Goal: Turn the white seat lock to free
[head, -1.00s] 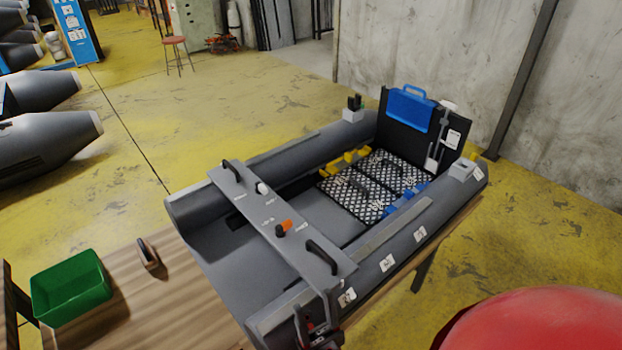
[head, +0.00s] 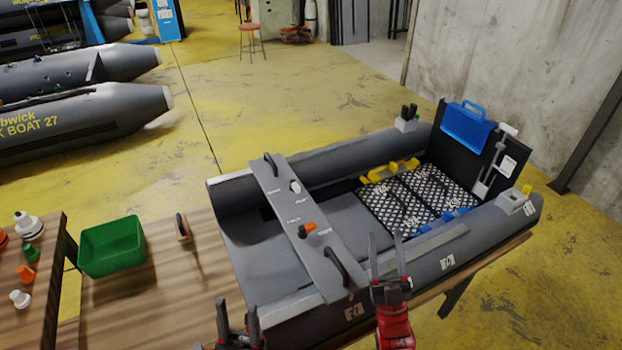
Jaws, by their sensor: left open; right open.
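The white seat lock (head: 295,187) is a small white knob near the far end of the grey seat board (head: 322,255). Small lettering lies beside it, too small to read surely. An orange knob (head: 308,230) sits nearer on the same board. The board lies across the grey inflatable boat (head: 340,150). My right gripper (head: 388,245) is open and upright, in front of the boat's near tube, well to the right of and below the white lock. My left gripper (head: 237,308) is open at the bottom edge, near the boat's near left corner. Both look empty and apart from the lock.
Black handles (head: 335,266) rise from both ends of the board. A green tray (head: 112,246) stands on the wooden table (head: 160,300) at left, with several knob-like parts further left. A blue case (head: 466,125) hangs at the boat's far end.

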